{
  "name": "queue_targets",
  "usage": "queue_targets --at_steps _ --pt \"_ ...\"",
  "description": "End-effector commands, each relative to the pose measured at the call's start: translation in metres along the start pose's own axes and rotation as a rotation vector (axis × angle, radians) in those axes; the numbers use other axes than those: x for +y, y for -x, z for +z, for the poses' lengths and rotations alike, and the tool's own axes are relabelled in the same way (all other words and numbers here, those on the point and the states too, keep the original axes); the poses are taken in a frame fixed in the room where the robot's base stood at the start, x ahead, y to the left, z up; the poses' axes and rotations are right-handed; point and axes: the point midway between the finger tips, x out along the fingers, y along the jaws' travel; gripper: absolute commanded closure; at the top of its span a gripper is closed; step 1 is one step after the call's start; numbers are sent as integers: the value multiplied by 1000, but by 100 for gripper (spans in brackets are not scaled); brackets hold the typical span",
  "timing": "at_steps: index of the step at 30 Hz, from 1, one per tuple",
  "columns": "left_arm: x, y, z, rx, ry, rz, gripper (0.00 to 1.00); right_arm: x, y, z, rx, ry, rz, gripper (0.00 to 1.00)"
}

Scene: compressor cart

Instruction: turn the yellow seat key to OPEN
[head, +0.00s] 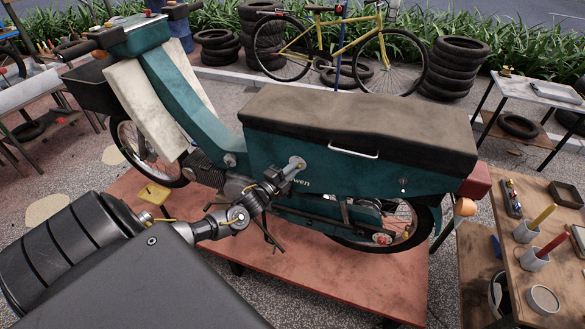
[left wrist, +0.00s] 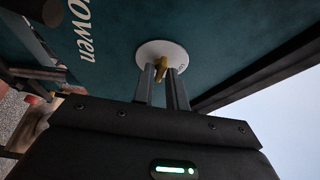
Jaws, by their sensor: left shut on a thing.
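The yellow seat key (left wrist: 160,68) sits in a round white lock plate (left wrist: 152,49) on the teal side panel of the moped (head: 340,178). My left gripper (left wrist: 163,73) is shut on the key, with one finger on each side of it. In the head view my left gripper (head: 296,165) reaches the panel just under the seat, by the "owen" lettering. There the gripper hides the key. A small dark mark shows on the lock plate, too small to read. The long brown seat (head: 350,120) lies down on the body. My right gripper is not in view.
The moped stands on a reddish platform (head: 340,290). A wooden bench (head: 545,280) with cups and tools is at the right. Stacked tyres (head: 455,68) and a yellow bicycle (head: 345,45) stand behind. A chrome handle (head: 353,152) is on the seat's side.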

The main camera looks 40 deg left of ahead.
Motion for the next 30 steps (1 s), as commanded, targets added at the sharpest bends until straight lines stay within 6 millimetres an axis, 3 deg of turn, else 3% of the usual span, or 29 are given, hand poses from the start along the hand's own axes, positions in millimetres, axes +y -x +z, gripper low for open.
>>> queue_targets --at_steps 15,16,18,30 --pt "1 0 0 0 -15 8 100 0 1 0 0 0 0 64" --pt "1 0 0 0 -15 8 82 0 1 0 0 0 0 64" --pt "1 0 0 0 -15 8 73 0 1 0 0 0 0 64" --pt "2 9 0 1 -15 8 71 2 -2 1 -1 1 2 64"
